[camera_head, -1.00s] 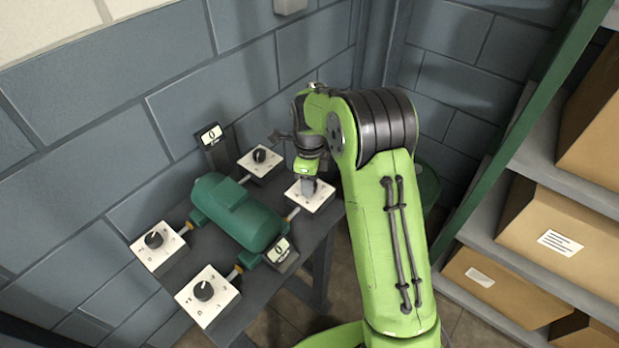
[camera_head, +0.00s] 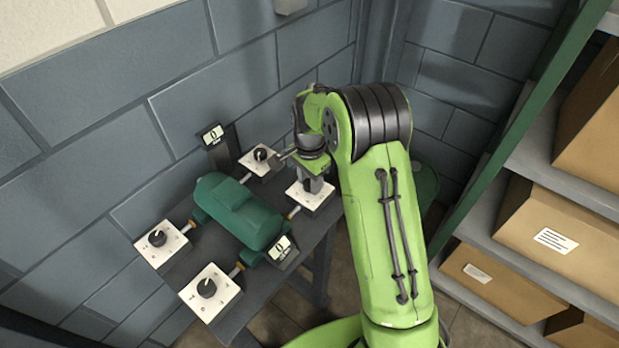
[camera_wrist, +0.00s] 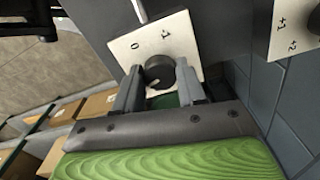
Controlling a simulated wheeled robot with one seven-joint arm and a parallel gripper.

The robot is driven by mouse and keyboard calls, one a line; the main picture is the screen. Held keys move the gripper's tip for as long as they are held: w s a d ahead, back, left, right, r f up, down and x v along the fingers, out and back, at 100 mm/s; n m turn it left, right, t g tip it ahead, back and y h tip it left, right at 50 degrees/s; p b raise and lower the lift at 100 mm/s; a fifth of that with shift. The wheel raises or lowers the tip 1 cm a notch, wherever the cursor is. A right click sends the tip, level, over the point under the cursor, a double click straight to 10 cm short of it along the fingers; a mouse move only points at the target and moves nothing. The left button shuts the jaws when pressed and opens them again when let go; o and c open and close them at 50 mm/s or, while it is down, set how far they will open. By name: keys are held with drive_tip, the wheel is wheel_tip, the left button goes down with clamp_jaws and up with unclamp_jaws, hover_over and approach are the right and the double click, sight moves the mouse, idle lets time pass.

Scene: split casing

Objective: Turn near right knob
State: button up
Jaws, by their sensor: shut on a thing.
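The near right knob is dark and round on a white square plate (camera_head: 322,199), at the right end of the green casing (camera_head: 238,212). In the head view my gripper (camera_head: 312,184) points down onto this plate and mostly hides the knob. In the wrist view the knob (camera_wrist: 159,70) sits between the two grey fingers of my gripper (camera_wrist: 160,84), which are shut on it.
Three other knobs stand around the casing: far right (camera_head: 261,154), far left (camera_head: 157,238) and near left (camera_head: 206,288). Two small displays (camera_head: 213,135) (camera_head: 282,247) read 0. A wall is behind; a shelf with boxes (camera_head: 551,235) is right.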

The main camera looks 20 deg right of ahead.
drive_tip(key=n, duration=0.5)
drive_tip(key=shift+r+n+p, duration=0.1)
drive_tip(key=shift+n+p, duration=0.2)
drive_tip(key=n, duration=0.5)
drive_tip(key=shift+n, duration=0.3)
drive_tip(key=n, duration=0.4)
drive_tip(key=shift+d, duration=0.1)
drive_tip(key=n, duration=0.5)
drive_tip(key=shift+n, duration=0.3)
drive_tip(key=o, duration=1.1)
wheel_tip(320, 180, up, 16)
drive_tip(key=p, duration=0.3)
